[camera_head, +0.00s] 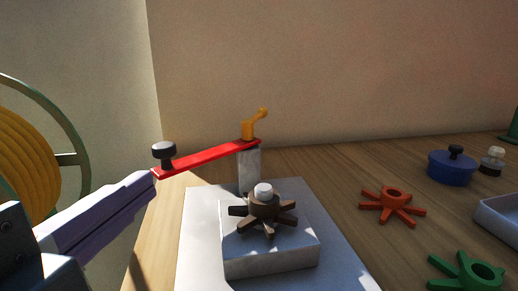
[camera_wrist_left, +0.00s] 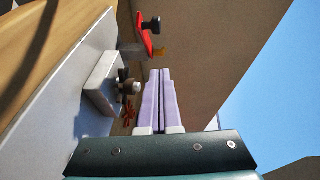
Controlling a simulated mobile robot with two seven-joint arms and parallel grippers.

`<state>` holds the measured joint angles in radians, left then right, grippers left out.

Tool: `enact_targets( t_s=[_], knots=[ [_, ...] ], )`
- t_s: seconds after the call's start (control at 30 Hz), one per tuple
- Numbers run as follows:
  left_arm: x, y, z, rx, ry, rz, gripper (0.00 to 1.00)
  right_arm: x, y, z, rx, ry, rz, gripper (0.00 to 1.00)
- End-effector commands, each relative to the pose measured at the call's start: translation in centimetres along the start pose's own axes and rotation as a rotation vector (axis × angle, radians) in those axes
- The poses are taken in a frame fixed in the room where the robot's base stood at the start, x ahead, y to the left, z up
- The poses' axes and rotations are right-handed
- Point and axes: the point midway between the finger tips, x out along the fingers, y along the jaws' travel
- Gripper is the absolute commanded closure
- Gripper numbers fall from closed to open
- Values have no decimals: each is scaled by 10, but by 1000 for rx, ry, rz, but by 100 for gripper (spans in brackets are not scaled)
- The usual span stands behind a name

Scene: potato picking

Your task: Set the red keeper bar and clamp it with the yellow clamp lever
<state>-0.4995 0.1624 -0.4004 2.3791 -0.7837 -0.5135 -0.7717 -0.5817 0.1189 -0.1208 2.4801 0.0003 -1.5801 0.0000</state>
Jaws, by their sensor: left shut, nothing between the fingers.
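The red keeper bar (camera_head: 205,159) sits on top of a grey post (camera_head: 249,172) and points left, with a black knob (camera_head: 163,152) on its free end. It is swung away from the brown spoked part (camera_head: 266,211) on the pale block. The yellow clamp lever (camera_head: 252,126) stands on the post end of the bar, its handle tilted up to the right. My left gripper (camera_head: 150,180) is shut and empty, its tips close below the knob end; I cannot tell if they touch. The bar (camera_wrist_left: 143,36) and shut fingers (camera_wrist_left: 160,74) also show in the left wrist view.
The pale block (camera_head: 270,260) stands on a grey base plate (camera_head: 197,225). To the right on the wooden table lie an orange spoked part (camera_head: 391,206), a green one (camera_head: 468,274), a blue lidded pot (camera_head: 451,170) and a grey tray (camera_head: 497,218). A yellow reel (camera_head: 25,150) stands left.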

Motion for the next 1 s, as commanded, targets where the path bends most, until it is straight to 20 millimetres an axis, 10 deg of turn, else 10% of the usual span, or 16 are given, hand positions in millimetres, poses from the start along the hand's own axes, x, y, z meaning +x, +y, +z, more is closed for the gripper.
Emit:
enact_targets(
  t_s=[0.4,1.0],
  knots=[
    [76,-1,11,4,-2,-1,100,-6,0,-2,2,0,-1,100],
    [93,0,29,-1,1,0,100,-6,1,-2,-1,0,2,100]
  ],
)
